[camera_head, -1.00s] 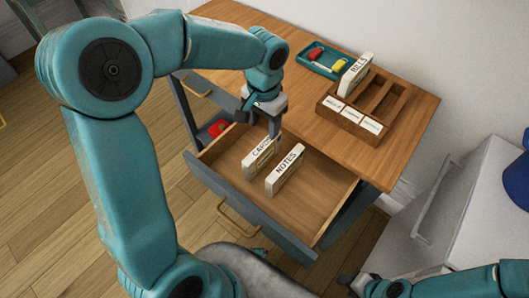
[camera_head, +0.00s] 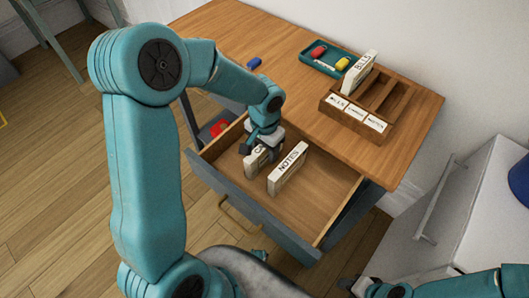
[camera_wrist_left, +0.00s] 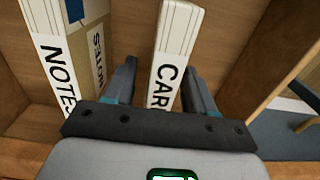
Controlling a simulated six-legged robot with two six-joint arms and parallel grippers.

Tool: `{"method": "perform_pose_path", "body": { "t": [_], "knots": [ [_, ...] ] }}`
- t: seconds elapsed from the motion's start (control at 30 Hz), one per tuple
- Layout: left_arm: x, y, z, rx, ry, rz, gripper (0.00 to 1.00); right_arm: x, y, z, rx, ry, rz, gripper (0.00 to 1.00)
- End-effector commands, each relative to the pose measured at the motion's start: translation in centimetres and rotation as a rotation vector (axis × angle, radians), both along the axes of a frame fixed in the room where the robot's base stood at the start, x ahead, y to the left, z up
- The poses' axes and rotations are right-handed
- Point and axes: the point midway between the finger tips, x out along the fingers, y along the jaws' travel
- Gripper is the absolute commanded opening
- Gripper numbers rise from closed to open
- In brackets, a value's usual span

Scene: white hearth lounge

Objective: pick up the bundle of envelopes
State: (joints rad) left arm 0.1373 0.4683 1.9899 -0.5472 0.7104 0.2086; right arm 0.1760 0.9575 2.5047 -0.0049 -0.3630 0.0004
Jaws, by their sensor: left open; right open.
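A white labelled bundle (camera_head: 255,160), its label starting "CAR", stands on edge in the open drawer (camera_head: 318,205). Most of its label is hidden by my gripper in the head view. A second white bundle marked NOTES (camera_head: 288,168) stands to its right, with a brown band seen in the left wrist view (camera_wrist_left: 58,62). My left gripper (camera_head: 262,146) is open, with one finger on each side of the "CAR" bundle (camera_wrist_left: 172,50). Small gaps show beside it, so it is not gripped. My right gripper (camera_head: 347,284) is open and empty at the bottom edge, only partly seen.
On the desk top (camera_head: 290,75) a wooden sorter (camera_head: 352,112) with several label cards holds a BILLS bundle (camera_head: 360,73). A teal tray (camera_head: 312,58) holds small red and yellow things. A blue item (camera_head: 254,63) lies left. A red thing (camera_head: 218,128) is on a shelf beside the drawer.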

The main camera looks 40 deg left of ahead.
Motion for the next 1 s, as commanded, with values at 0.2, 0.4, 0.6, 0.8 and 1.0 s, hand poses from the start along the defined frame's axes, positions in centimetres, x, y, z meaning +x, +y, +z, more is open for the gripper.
{"method": "perform_pose_path", "body": {
  "t": [0.2, 0.4, 0.6, 0.8, 1.0],
  "knots": [
    [0.0, 0.0, 0.0, 0.0, 0.0, 0.0, 0.03, 0.0, 0.0, 0.0, 0.0, 0.0, 0.0, 0.43],
    [0.0, 0.0, 0.1, 0.0, 0.0, 0.0, 0.0, 0.0, 0.0, 0.0, 0.0, 0.0, 0.0, 0.43],
    [0.1, 0.0, 0.6, 0.001, -0.003, 0.0, 0.0, 0.0, 0.0, 0.1, 0.0, 0.0, 0.0, 0.43],
    [0.1, 0.0, 3.2, 0.001, -0.004, -0.001, 0.0, 0.0, 0.0, 0.6, 0.0, 0.0, 0.0, 0.43],
    [0.1, 0.0, 7.5, 0.002, -0.006, -0.001, 0.0, 0.0, 0.0, 1.3, 0.0, 0.0, 0.0, 0.43]
  ]
}}
